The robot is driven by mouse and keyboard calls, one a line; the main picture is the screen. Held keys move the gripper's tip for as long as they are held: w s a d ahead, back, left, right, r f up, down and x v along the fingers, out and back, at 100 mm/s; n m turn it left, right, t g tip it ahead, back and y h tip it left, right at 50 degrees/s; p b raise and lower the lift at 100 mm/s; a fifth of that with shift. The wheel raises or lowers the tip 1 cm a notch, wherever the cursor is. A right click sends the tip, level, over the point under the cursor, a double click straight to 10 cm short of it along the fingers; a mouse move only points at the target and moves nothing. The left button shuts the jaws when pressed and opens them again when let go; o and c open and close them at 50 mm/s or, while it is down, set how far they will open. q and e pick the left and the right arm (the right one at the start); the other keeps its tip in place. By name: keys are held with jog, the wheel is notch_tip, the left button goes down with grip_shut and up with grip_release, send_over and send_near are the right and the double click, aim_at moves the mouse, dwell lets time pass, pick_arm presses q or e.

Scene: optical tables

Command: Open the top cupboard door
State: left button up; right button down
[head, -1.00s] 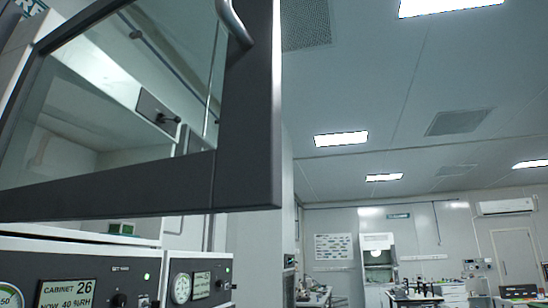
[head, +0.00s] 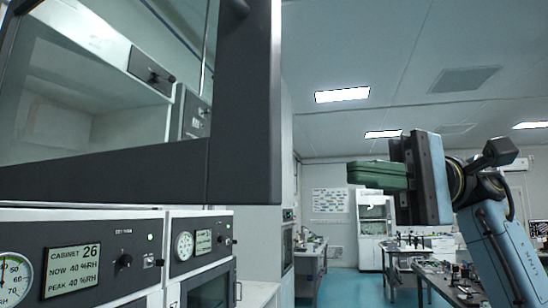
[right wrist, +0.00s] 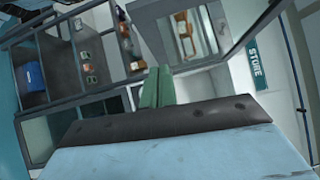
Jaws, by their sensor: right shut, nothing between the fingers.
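The top cupboard door (head: 243,130), a glass pane in a dark frame, fills the upper left of the head view. It stands out toward me at an angle, apparently swung open, with pale cabinet parts visible through the glass. Only a dark bit of its handle shows at the top edge. My right gripper (head: 376,175) has green fingers, shut and empty, and is well to the right of the door, not touching it. The shut fingers also show in the right wrist view (right wrist: 157,88). My left gripper is out of view.
Below the door are humidity cabinets with a display panel (head: 75,268) and round gauges. Benches with equipment (head: 410,245) and a white fume hood (head: 372,215) stand farther back.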

aim_at(269, 156)
jog(key=shift+n, duration=0.3)
jog(key=s+x, duration=0.1)
jog(key=x, duration=0.3)
jog(key=p+x, duration=0.1)
jog(key=x, duration=0.3)
jog(key=s+d+p+x, duration=0.1)
jog(key=x, duration=0.3)
jog(key=shift+s+a, duration=0.25)
jog(key=shift+s, duration=0.1)
jog(key=shift+s+a, duration=0.25)
jog(key=shift+s, duration=0.25)
